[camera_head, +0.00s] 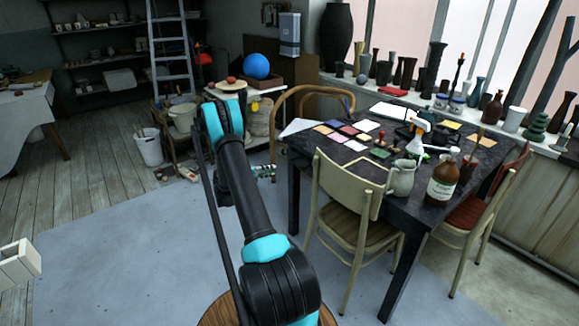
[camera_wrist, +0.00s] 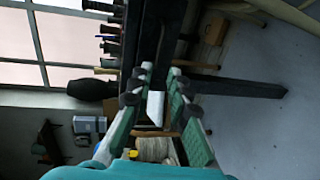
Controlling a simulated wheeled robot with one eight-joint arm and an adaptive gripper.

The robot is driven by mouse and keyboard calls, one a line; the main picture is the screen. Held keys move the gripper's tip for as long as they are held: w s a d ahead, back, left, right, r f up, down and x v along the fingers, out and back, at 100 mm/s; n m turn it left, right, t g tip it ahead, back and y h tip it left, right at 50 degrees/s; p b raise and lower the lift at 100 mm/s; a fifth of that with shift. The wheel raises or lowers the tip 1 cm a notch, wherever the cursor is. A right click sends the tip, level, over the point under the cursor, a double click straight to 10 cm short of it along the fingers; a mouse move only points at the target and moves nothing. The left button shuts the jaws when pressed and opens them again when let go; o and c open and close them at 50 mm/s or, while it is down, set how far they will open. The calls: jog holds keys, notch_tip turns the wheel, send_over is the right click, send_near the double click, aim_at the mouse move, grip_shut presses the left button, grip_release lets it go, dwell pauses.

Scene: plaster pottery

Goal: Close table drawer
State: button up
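The dark table (camera_head: 415,180) stands at the right in the head view, its top covered with papers, jugs and bottles. No drawer stands out clearly in either view, so I cannot tell how far it is pulled out. In the wrist view, which is turned sideways, the table's dark edge (camera_wrist: 147,45) and a table leg (camera_wrist: 240,87) lie beyond my gripper (camera_wrist: 157,82). My gripper's two green-padded fingers are apart with nothing visible held between them. In the head view my gripper (camera_head: 265,171) shows small and partly hidden beside my arm, left of the table.
A curved wooden chair back (camera_head: 312,92) is behind the table. A white bucket (camera_head: 148,147) stands left. Grey floor is open at the left front.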

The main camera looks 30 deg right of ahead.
aim_at(296, 165)
jog(key=x, duration=1.6)
jog(key=shift+w+d, duration=0.15)
jog(key=shift+d, duration=0.1)
grip_shut()
